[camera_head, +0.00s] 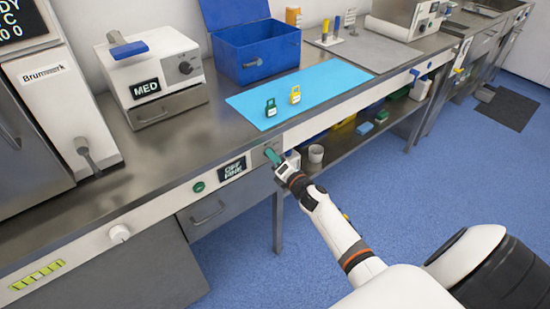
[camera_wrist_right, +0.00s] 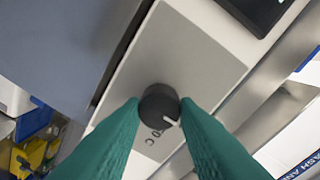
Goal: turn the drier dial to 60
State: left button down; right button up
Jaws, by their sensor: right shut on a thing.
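The drier dial (camera_wrist_right: 156,102) is a round black knob with a white pointer mark, on a pale front panel in the right wrist view. My right gripper (camera_head: 273,157) reaches the front panel under the counter edge, just right of a small black display (camera_head: 232,168). Its two green fingers sit on either side of the dial and are shut on it. The pointer aims toward the lower right of the wrist picture. Printed characters beside the dial, ending in "C", are partly hidden. In the head view the gripper covers the dial. My left gripper is not in view.
A green button (camera_head: 198,187) and a white knob (camera_head: 119,233) are on the same front panel. A blue mat (camera_head: 330,82) with a green padlock (camera_head: 270,108) and a yellow padlock (camera_head: 295,95) lies on the counter above. A blue box (camera_head: 255,50) stands behind. An open shelf is below right.

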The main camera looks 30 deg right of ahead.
jog(key=shift+m, duration=0.3)
jog(key=m+y+p, duration=0.1)
jog(key=m+p, duration=0.1)
jog(key=m, duration=0.9)
jog(key=m+g+y+p, duration=0.1)
jog(key=m+p, duration=0.2)
jog(key=m, duration=0.7)
jog(key=shift+d+f+m, duration=0.15)
jog(key=shift+m, duration=0.25)
dwell(0.5)
jog(key=o, duration=1)
jog(key=shift+c, duration=0.2)
jog(key=shift+s, duration=0.1)
